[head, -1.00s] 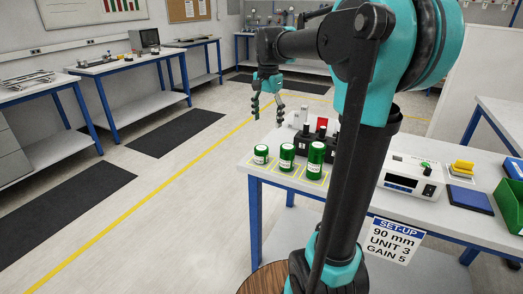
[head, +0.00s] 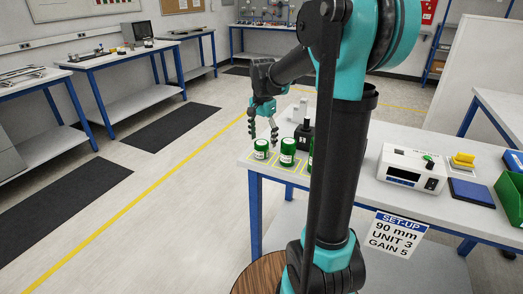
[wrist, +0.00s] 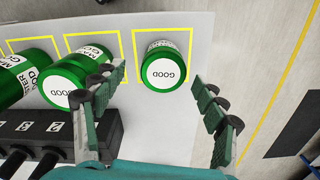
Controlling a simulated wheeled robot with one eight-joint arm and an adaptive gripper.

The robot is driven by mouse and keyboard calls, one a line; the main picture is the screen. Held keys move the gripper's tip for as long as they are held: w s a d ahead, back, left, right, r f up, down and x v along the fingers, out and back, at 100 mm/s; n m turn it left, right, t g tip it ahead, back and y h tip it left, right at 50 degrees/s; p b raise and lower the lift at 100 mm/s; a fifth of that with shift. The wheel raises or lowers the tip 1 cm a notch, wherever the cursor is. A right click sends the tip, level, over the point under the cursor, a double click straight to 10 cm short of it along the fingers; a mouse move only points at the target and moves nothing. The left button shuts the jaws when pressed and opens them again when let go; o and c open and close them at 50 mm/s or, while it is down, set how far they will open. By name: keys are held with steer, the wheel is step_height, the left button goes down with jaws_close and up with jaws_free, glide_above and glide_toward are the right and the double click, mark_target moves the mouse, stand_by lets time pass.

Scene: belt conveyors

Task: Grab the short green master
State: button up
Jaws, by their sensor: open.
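The short green master (head: 261,150) is a squat green cylinder with a white label, leftmost of three in the head view. In the wrist view it (wrist: 163,66) stands upright in a yellow outlined square, its white top marked GOOD. My gripper (head: 263,133) is open and empty, just above and behind this master in the head view. In the wrist view my gripper's fingers (wrist: 157,78) spread to either side of it, with no contact visible. The middle-height green master (head: 287,152) stands beside it, close to the left finger in the wrist view (wrist: 75,80).
The tallest green master (head: 310,155) is mostly hidden behind my arm; it shows in the wrist view (wrist: 22,78). A black numbered block (wrist: 45,135) lies near them. A white instrument (head: 412,170) sits farther right. Open floor lies past the table edge.

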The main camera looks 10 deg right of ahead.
mark_target(261, 142)
steer(key=shift+a+f, duration=0.2)
steer(key=shift+f, duration=2.15)
steer(key=c, duration=1.5)
steer(key=shift+w+r, duration=0.1)
